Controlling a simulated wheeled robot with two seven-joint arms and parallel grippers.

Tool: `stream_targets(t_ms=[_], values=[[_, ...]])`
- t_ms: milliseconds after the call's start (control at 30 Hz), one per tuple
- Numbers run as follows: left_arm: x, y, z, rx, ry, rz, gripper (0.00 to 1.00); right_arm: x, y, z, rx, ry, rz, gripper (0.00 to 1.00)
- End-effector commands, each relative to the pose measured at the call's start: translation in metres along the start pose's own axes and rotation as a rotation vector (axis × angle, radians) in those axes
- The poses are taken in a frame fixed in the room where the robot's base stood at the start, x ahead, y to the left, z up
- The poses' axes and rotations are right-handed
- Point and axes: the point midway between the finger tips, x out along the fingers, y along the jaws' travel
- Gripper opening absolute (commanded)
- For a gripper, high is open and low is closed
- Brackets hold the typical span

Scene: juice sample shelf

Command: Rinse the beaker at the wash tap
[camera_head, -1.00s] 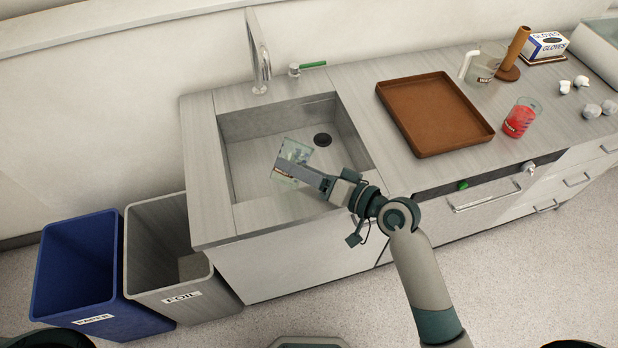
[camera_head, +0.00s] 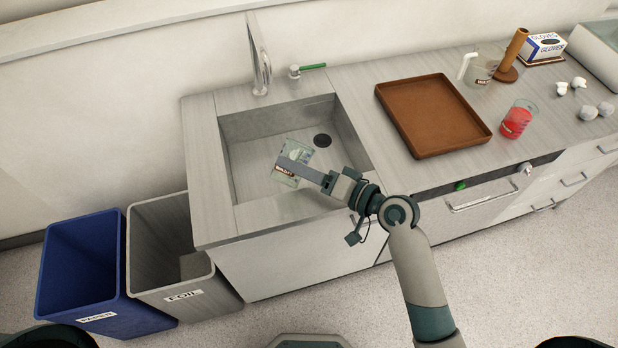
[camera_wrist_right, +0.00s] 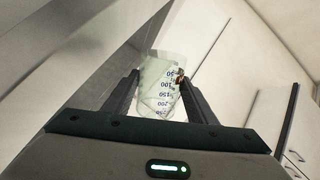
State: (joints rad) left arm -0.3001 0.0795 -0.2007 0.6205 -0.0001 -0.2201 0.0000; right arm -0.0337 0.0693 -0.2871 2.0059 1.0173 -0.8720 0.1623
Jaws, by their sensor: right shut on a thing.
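My right gripper (camera_head: 308,170) is shut on a clear glass beaker (camera_head: 290,160) with a small label. It holds the beaker over the sink basin (camera_head: 247,170). In the right wrist view the beaker (camera_wrist_right: 160,90), with its printed scale, sits between the two fingers (camera_wrist_right: 160,92). The wash tap (camera_head: 259,65), a tall silver spout, stands at the back edge of the sink, apart from the beaker. A green-handled lever (camera_head: 312,67) is beside it. No water stream shows. My left gripper is not in view.
A brown tray (camera_head: 432,150) lies on the counter right of the sink. Beyond it are a red-filled beaker (camera_head: 516,122), a clear jug (camera_head: 482,68), a glove box (camera_head: 541,47) and crumpled balls. A blue bin (camera_head: 80,265) and a grey foil bin (camera_head: 160,290) stand left of the sink.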

Motion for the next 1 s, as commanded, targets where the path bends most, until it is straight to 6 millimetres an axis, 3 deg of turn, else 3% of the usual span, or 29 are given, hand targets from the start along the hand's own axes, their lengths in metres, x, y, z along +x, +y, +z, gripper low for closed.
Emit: stream_targets(t_ms=[1000], values=[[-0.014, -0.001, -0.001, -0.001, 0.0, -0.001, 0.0, 0.0, -0.001, -0.002, 0.124, -0.024, -0.001, 0.2]])
